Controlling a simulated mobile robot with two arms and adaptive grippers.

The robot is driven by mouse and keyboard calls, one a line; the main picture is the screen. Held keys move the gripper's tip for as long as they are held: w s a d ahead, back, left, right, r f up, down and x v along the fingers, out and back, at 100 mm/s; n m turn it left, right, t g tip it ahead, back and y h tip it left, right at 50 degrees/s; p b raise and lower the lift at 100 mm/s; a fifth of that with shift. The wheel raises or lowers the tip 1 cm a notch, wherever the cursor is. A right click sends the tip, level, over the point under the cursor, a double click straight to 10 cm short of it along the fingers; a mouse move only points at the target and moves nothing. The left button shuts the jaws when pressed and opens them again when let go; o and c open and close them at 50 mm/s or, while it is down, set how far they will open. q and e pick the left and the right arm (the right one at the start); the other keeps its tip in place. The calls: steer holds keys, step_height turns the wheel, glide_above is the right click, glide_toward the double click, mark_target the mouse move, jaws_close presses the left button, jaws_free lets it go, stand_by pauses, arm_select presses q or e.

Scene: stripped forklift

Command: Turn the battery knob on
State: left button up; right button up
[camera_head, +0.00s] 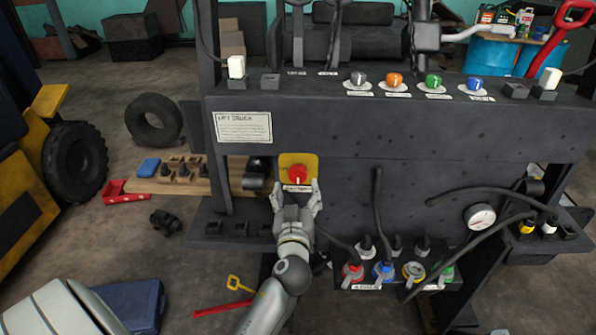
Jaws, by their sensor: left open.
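The battery knob (299,174) is red and sits on a yellow plate (285,160) on the front of the dark forklift panel. A small label shows just below the knob. My left gripper (296,188) reaches up from below, with its fingers open and spread to either side just under the knob. Its fingertips are close to the yellow plate, and I cannot tell whether they touch the knob. The lower part of the plate is partly hidden by the gripper. My right gripper is not in view.
Grey, orange, green and blue knobs (433,81) line the panel's top. Coloured connectors (383,270) and black cables sit at lower right, near a round gauge (480,217).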

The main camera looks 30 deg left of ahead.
mark_target(298, 176)
arm_select(q)
steer(key=p+x, duration=0.1)
steer(key=x, duration=0.4)
steer(key=shift+w+a+r+p, duration=0.1)
steer(key=shift+w+a+p, duration=0.05)
steer(key=shift+w+p, duration=0.15)
steer(key=shift+w+a, duration=0.2)
steer(key=shift+w, duration=0.05)
steer(key=shift+w+a, duration=0.2)
steer(key=shift+w, duration=0.15)
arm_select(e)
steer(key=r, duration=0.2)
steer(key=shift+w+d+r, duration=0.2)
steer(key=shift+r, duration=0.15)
arm_select(q)
steer(key=c, duration=1)
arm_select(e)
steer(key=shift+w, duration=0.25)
